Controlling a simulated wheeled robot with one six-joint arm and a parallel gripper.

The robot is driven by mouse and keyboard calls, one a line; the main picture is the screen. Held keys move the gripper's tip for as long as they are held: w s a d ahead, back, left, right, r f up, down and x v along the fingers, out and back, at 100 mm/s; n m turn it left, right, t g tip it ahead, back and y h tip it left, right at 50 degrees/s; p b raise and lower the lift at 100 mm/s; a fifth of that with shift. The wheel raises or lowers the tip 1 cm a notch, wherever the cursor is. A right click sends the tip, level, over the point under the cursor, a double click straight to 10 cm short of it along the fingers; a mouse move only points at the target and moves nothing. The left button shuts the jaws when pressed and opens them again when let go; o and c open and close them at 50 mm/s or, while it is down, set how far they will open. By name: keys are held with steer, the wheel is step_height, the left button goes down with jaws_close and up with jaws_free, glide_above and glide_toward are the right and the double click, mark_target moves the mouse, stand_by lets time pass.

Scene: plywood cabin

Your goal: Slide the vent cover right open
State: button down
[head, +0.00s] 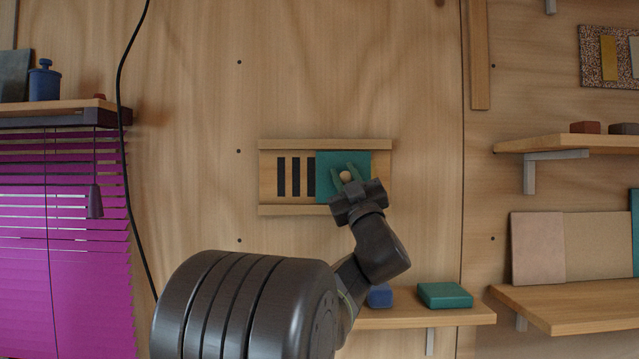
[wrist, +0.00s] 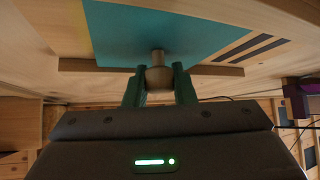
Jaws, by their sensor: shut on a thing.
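The vent cover (head: 328,190) is a teal square panel between two horizontal wooden rails on the plywood wall. It also shows in the wrist view (wrist: 200,25). It stands in the right part of the frame, and dark vertical vent slots (head: 295,177) are uncovered to its left. A strip of bare wood shows between the cover and the rails' right ends. A round wooden knob (head: 345,176) sticks out of the cover. My gripper (head: 347,173) is shut on this knob, with its green fingers on either side of it; the wrist view shows the knob (wrist: 158,78) between the fingertips.
A shelf below (head: 425,318) carries a blue block (head: 380,296) and a green block (head: 445,295). Shelves with blocks and panels are at the right. A magenta blind (head: 65,250) and a hanging black cable (head: 120,110) are at the left.

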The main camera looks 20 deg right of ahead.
steer(key=shift+s+d, duration=0.25)
steer(key=shift+d, duration=0.6)
steer(key=shift+r, duration=0.1)
steer(key=c, duration=1.3)
jaws_free()
steer(key=shift+d, duration=0.1)
steer(key=shift+c, duration=0.2)
steer(key=shift+o, duration=0.7)
steer(key=shift+d, duration=0.1)
steer(key=a+b+v, duration=0.1)
steer(key=b+v, duration=0.4)
steer(key=v, duration=0.9)
steer(key=shift+d, duration=0.4)
